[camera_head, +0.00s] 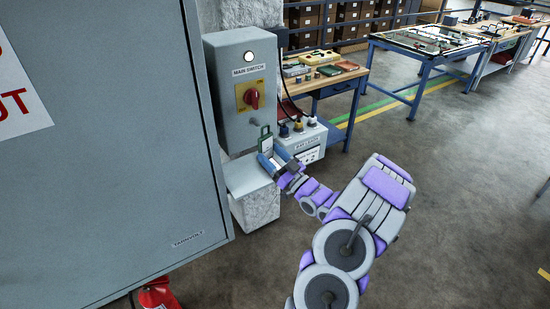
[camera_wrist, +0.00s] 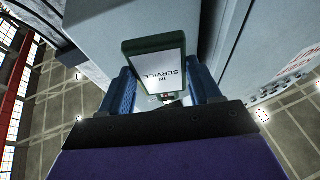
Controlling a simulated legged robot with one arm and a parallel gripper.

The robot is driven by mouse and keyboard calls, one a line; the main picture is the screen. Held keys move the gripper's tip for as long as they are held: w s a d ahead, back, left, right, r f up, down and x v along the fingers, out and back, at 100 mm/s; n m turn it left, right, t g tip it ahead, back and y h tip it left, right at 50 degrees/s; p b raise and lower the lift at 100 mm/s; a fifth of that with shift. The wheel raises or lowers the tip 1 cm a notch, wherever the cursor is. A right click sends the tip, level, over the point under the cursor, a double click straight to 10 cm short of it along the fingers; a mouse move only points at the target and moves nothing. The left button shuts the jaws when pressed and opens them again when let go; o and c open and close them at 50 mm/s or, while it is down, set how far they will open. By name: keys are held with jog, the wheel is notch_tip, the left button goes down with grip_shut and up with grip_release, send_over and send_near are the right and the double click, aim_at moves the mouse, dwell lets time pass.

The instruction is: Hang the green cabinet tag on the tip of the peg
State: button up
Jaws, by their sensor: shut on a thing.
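The green cabinet tag (camera_wrist: 160,68) has a dark green frame and a white face reading "IN SERVICE". It stands upright between the blue fingers of my gripper (camera_wrist: 163,90), which is shut on it. In the head view the tag (camera_head: 266,142) rises above my gripper (camera_head: 272,162), in front of the lower part of the grey main switch box (camera_head: 232,108). A small peg (camera_head: 254,123) appears to stick out of the box below the red rotary switch. The tag's top looks close to the peg and apart from it in the picture; the depth gap cannot be told.
A large grey cabinet door (camera_head: 110,180) fills the left side. A pale block (camera_head: 250,188) is below my gripper. A light box with several knobs (camera_head: 305,140) stands to the right. A workbench (camera_head: 340,82) is behind. The floor at right is open.

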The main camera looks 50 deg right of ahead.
jog(key=w+d+f, duration=0.1)
jog(key=w, duration=0.5)
jog(key=shift+d+f, duration=0.15)
jog(key=shift+d, duration=0.1)
dwell(0.5)
dwell(0.6)
jog(key=o, duration=1.1)
jog(key=shift+f, duration=0.1)
jog(key=p+v, duration=0.3)
jog(key=v, duration=1.4)
jog(key=shift+d+f, duration=0.1)
jog(key=shift+f, duration=0.05)
